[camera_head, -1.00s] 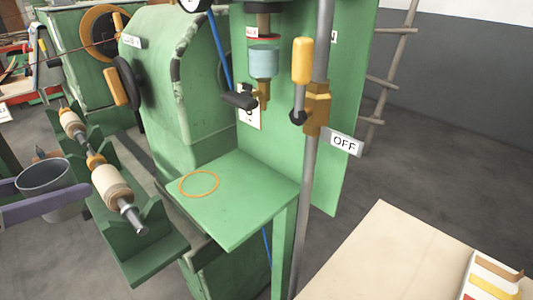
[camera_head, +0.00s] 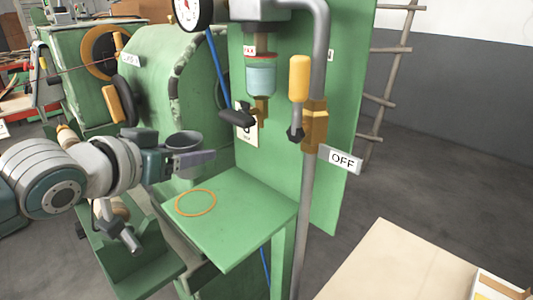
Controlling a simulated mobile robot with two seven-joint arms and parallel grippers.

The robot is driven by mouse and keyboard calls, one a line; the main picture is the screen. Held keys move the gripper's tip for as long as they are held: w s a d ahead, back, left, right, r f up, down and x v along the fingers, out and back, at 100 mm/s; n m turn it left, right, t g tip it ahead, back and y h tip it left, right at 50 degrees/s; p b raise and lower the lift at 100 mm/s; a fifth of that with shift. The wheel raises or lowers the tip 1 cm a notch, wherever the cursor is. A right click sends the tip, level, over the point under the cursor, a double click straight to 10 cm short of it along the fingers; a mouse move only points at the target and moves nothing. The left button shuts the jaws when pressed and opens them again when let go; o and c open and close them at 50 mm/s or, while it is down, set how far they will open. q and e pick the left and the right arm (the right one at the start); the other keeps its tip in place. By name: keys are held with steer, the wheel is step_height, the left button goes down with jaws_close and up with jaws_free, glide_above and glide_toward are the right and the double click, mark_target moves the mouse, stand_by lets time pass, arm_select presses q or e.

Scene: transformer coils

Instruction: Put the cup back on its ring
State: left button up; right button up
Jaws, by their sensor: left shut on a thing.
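The cup (camera_head: 184,139) is a dark grey, open-topped vessel. It is upright in my left gripper (camera_head: 203,155), whose purple-grey fingers are shut on it. My left arm comes in from the left edge. The ring (camera_head: 196,215) is a thin orange circle on the green shelf (camera_head: 235,225), towards its left side. Nothing stands on the ring. In the picture the cup appears above and slightly left of the ring, apart from the shelf. The gripper's fingers hide the cup's lower part. My right gripper is out of view.
A tap with a light blue glass bowl (camera_head: 261,78) and black handle hangs over the shelf's back. A grey pipe with a yellow-handled valve (camera_head: 300,80) and OFF sign (camera_head: 343,159) rises at its right. A pale table (camera_head: 410,265) is at lower right.

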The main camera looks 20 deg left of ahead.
mark_target(195, 202)
arm_select(q)
steer(key=f, duration=0.2)
steer(key=shift+s+f, duration=0.2)
steer(key=shift+f, duration=0.15)
step_height(195, 202, down, 4)
steer(key=shift+r+b, duration=0.25)
steer(key=shift+b, duration=0.45)
steer(key=shift+w+f, duration=0.15)
steer(key=shift+w, duration=0.05)
steer(key=shift+f, duration=0.15)
steer(key=o, duration=1.4)
